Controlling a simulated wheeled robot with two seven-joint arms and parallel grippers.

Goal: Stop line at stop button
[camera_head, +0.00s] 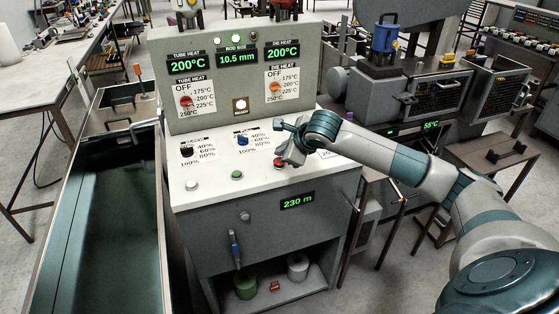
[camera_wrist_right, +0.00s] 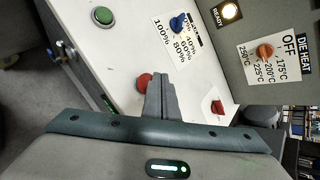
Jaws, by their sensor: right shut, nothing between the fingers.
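The control console (camera_head: 330,215) stands in the middle of the head view. A red button (camera_head: 279,164) sits on its sloped panel, right of a green button (camera_head: 237,174) and a white button (camera_head: 191,185). My right gripper (camera_head: 290,156) is shut and empty, right at the red button. In the right wrist view the closed fingers (camera_wrist_right: 160,95) partly cover the red button (camera_wrist_right: 144,80); whether they touch it I cannot tell. The green button (camera_wrist_right: 103,15) shows at the upper left there. My left gripper is not in view.
A blue knob (camera_head: 242,139) and a black knob (camera_head: 186,150) are on the panel behind the buttons. A display (camera_head: 297,201) reads 230 m. A long trough (camera_head: 110,220) stands left.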

